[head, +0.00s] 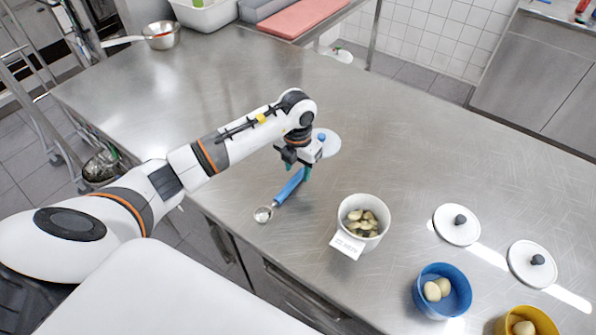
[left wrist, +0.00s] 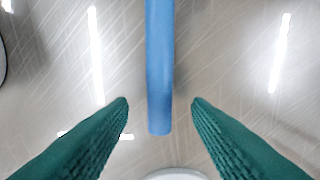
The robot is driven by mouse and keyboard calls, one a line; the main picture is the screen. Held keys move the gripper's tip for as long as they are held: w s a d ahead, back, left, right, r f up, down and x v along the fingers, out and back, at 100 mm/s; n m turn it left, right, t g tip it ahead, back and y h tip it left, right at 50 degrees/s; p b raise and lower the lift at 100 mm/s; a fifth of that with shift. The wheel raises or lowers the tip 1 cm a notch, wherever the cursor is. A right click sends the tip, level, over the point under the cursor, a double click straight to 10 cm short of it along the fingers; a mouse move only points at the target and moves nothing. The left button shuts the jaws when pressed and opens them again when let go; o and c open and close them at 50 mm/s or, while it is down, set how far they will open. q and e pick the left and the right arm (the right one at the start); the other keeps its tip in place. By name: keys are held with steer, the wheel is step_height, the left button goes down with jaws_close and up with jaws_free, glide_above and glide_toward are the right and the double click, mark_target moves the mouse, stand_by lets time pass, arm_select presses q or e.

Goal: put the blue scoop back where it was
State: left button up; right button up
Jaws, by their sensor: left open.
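The blue scoop (head: 289,187) lies on the steel counter, its small metal bowl towards the front left and its blue handle running up under my left gripper (head: 297,169). My left gripper is open and points down at the handle end. In the left wrist view the blue handle (left wrist: 159,65) lies between the two green fingers of the gripper (left wrist: 160,102), with a gap on each side. A white pot with pale lumps (head: 363,222) and a label card stands just right of the scoop. A white lid with a blue knob (head: 330,147) lies behind the gripper, partly hidden.
A blue bowl (head: 422,301) and a yellow bowl (head: 545,318) with pale round items stand at the front right. Two white lids with dark knobs, a nearer one (head: 447,234) and a farther-right one (head: 522,270), lie behind them. The counter's back middle is clear. A saucepan (head: 163,41) stands far left.

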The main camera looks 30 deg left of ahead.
arm_select(q)
step_height(320, 180, up, 10)
steer(key=b, duration=0.2)
steer(key=shift+r+b, duration=0.15)
steer(key=shift+b, duration=0.15)
steer(key=shift+s, duration=0.1)
